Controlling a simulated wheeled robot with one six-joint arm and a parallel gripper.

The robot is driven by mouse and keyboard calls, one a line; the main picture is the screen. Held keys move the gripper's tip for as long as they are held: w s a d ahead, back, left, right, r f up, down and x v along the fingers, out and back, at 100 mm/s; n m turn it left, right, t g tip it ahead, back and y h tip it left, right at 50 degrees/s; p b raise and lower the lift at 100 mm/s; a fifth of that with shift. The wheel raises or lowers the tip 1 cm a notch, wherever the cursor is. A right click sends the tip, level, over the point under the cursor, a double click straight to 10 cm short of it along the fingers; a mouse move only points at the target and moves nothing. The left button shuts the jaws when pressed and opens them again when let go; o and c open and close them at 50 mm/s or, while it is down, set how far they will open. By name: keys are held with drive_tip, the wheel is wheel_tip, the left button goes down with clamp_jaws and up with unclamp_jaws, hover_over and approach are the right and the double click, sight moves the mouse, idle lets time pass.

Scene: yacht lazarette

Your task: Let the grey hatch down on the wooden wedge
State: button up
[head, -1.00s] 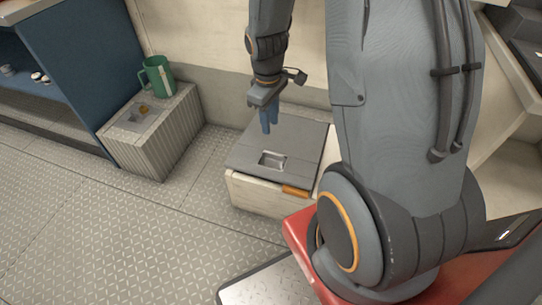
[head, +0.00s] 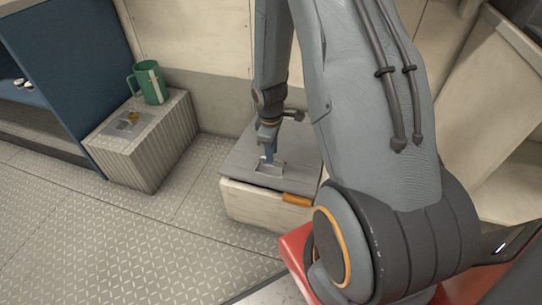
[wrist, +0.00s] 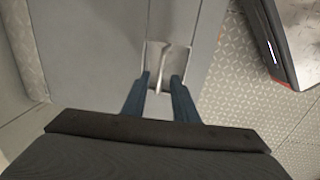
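The grey hatch (head: 237,162) lies nearly flat on a cream box (head: 255,204), with a thin dark gap under its front edge. The orange-brown wooden wedge (head: 297,199) sits at the box's front right, at that edge; how far it reaches under the hatch is hidden. My gripper (head: 268,160) points down into the hatch's recess. In the wrist view, the fingers of my gripper (wrist: 160,78) are apart, one on each side of a pale handle (wrist: 162,62) in the recess. I see gaps between the handle and the fingers. The wedge does not show in the wrist view.
A ribbed grey box (head: 145,150) with a green mug (head: 149,83) on top stands to the left. A blue shelf unit (head: 75,80) is at far left. The wall rises close behind the hatch. The patterned floor (head: 130,240) in front is clear.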

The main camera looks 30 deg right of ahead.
drive_tip(key=shift+w+f, duration=0.1)
drive_tip(key=shift+f, duration=0.7)
clamp_jaws()
idle(0.9)
